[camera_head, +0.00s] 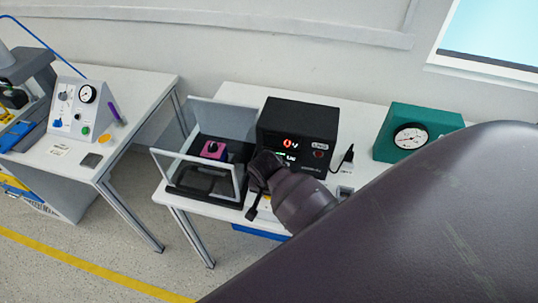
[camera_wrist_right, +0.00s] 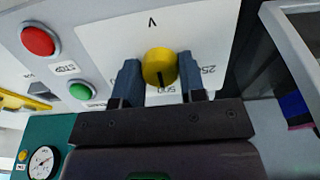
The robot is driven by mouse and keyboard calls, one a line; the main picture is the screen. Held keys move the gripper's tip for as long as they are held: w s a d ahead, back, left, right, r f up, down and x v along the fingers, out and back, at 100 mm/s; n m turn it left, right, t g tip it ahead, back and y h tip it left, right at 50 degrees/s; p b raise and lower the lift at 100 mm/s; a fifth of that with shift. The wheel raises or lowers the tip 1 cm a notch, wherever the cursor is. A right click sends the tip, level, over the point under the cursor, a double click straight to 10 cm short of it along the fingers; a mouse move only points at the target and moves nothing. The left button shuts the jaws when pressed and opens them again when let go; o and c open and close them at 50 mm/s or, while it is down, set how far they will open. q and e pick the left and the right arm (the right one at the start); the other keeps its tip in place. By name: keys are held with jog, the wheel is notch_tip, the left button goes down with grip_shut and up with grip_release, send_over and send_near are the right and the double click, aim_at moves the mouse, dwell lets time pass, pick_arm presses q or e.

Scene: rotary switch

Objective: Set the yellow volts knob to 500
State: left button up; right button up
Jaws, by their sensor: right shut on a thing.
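The round yellow volts knob (camera_wrist_right: 158,66) sits on a white panel in the right wrist view, under a "V" mark. Its dark pointer line points down in the picture, toward the "500" label (camera_wrist_right: 172,90). A "250" label (camera_wrist_right: 207,70) lies right of it, partly covered by a finger. My right gripper (camera_wrist_right: 159,74) has one finger on each side of the knob and is shut on it. In the head view my right arm's dark wrist (camera_head: 303,205) reaches toward the bench; the knob and fingertips cannot be made out there. My left gripper does not show.
A red stop button (camera_wrist_right: 38,39) and a green button (camera_wrist_right: 81,91) sit left of the knob. The bench holds a black unit (camera_head: 298,121) with a red "0V" display, a teal gauge box (camera_head: 440,121) and an open-lidded fixture (camera_head: 181,168). Another table stands left.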

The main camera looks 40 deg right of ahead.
aim_at(268, 204)
jog(key=shift+r, duration=0.1)
dwell(0.3)
jog(key=o, duration=0.9)
jog(key=v, duration=1)
jog(key=shift+r, duration=0.35)
jog(key=shift+s, duration=0.1)
